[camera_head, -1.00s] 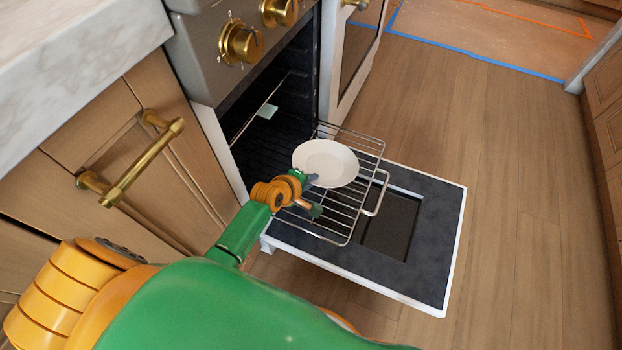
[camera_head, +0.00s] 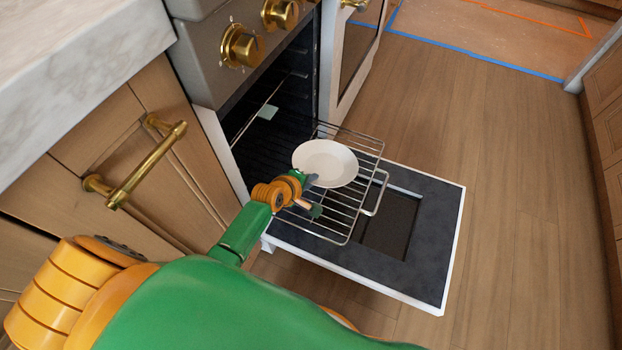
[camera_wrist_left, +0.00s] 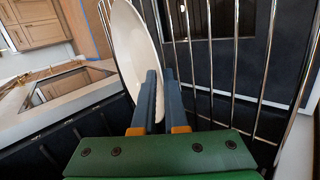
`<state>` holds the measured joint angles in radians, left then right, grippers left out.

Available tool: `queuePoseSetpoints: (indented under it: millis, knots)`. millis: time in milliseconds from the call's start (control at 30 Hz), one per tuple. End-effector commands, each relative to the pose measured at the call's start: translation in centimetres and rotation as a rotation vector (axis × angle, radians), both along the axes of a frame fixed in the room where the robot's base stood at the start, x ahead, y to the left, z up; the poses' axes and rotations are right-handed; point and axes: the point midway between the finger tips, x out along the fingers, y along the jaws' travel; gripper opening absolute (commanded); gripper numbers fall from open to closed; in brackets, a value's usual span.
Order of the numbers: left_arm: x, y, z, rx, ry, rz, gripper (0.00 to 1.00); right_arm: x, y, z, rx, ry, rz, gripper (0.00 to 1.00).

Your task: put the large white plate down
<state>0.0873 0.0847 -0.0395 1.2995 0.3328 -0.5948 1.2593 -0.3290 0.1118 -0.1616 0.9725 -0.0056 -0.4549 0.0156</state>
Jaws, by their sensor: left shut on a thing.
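The large white plate (camera_head: 327,162) is over the pulled-out wire oven rack (camera_head: 345,219) in the head view. My left gripper (camera_head: 314,180) is shut on the plate's near edge. In the left wrist view the plate (camera_wrist_left: 128,45) stands along the left side of the two fingers of my left gripper (camera_wrist_left: 160,80), with the rack's bars (camera_wrist_left: 210,60) beside it. I cannot tell whether the plate touches the rack. My right gripper is not in view.
The oven door (camera_head: 425,240) is folded down under the rack. The dark oven cavity (camera_head: 275,120) is open behind it. A cabinet with a brass handle (camera_head: 140,165) and a marble counter (camera_head: 70,70) stand at the left. The wood floor (camera_head: 520,200) at the right is clear.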

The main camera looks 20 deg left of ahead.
Motion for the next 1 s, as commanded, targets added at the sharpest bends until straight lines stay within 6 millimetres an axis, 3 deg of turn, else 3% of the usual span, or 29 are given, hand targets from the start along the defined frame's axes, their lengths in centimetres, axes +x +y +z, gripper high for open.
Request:
queuePoseSetpoints:
  millis: [1000]
  knots:
    - [0.07, 0.01, -0.95, 0.0, -0.003, 0.001, 0.0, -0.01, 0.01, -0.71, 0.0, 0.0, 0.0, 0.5]
